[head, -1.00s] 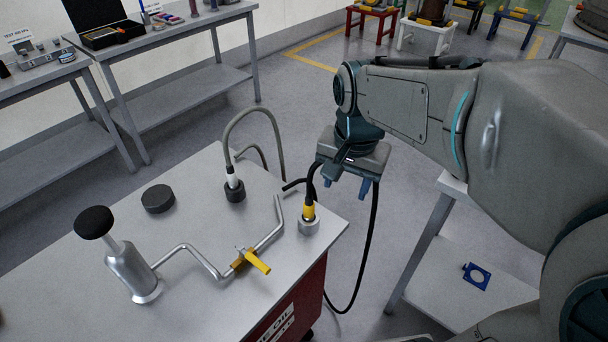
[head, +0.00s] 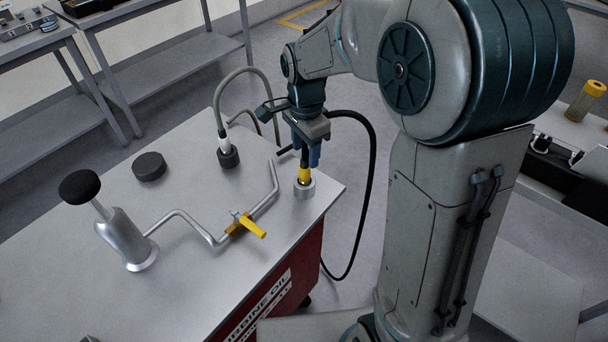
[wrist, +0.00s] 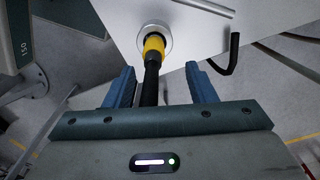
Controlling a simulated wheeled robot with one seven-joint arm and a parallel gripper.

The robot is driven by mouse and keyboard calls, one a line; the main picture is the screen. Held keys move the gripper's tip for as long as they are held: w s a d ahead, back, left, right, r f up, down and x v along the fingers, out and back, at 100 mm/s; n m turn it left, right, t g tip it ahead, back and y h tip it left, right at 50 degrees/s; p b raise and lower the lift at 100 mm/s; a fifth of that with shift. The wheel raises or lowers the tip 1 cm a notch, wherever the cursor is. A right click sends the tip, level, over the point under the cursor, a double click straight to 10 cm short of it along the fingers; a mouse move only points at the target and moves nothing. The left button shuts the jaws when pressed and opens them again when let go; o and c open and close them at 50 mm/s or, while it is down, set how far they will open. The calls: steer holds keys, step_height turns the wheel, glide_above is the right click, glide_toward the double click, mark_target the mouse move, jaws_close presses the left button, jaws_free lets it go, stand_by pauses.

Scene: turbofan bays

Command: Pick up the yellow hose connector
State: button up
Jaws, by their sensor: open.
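The yellow hose connector (head: 304,174) stands upright in a round metal socket (head: 304,189) near the right edge of the cart top. A black hose runs up from it. In the wrist view the connector (wrist: 153,44) sits in its ring-shaped socket beyond the fingertips. My gripper (head: 307,154) points down just above the connector, its blue fingers on either side of the black hose. In the wrist view my gripper (wrist: 160,80) is open, with the black hose (wrist: 150,80) between the fingers and gaps on both sides.
The cart top (head: 190,300) also carries a pump with a black knob (head: 80,186), a yellow-handled valve (head: 247,226), a black cap (head: 149,166) and a grey hose in a black fitting (head: 228,156). A black cable (head: 372,190) hangs beside the cart.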

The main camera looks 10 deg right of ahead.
mark_target(304, 170)
steer(key=shift+s+a+f, duration=0.1)
steer(key=shift+s+f, duration=0.05)
steer(key=shift+f, duration=0.9)
steer(key=shift+s+f, duration=0.15)
steer(key=shift+f, duration=0.85)
steer(key=shift+s+a+f, duration=0.1)
steer(key=shift+s+f, duration=0.05)
steer(key=shift+f, duration=0.9)
jaws_close()
